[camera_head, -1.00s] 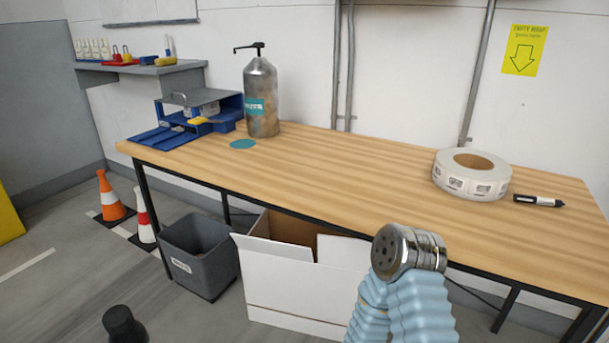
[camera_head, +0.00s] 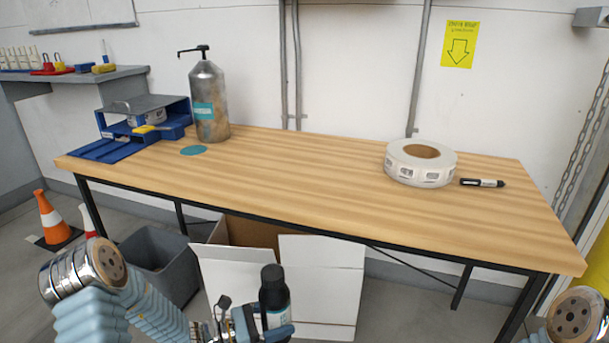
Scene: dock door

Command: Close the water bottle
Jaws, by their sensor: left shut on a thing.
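A dark bottle (camera_head: 275,298) with a black top and a pale band lower down stands roughly upright at the bottom centre. My left gripper (camera_head: 262,331), with blue fingers, is shut on it in front of the workbench. A small dark piece (camera_head: 222,303) shows just left of the bottle; I cannot tell whether it is a cap or part of the gripper. I cannot see clearly whether the bottle is open. The bottle's lower end is cut off by the picture edge. My right gripper is out of view; only a metal joint of that arm shows at the lower right.
A wooden workbench (camera_head: 300,185) holds a pump bottle (camera_head: 209,105), a blue organiser (camera_head: 150,118), a label roll (camera_head: 420,163) and a marker (camera_head: 482,183). A white carton (camera_head: 322,270) and grey bin (camera_head: 160,262) stand below. The bench's middle is clear.

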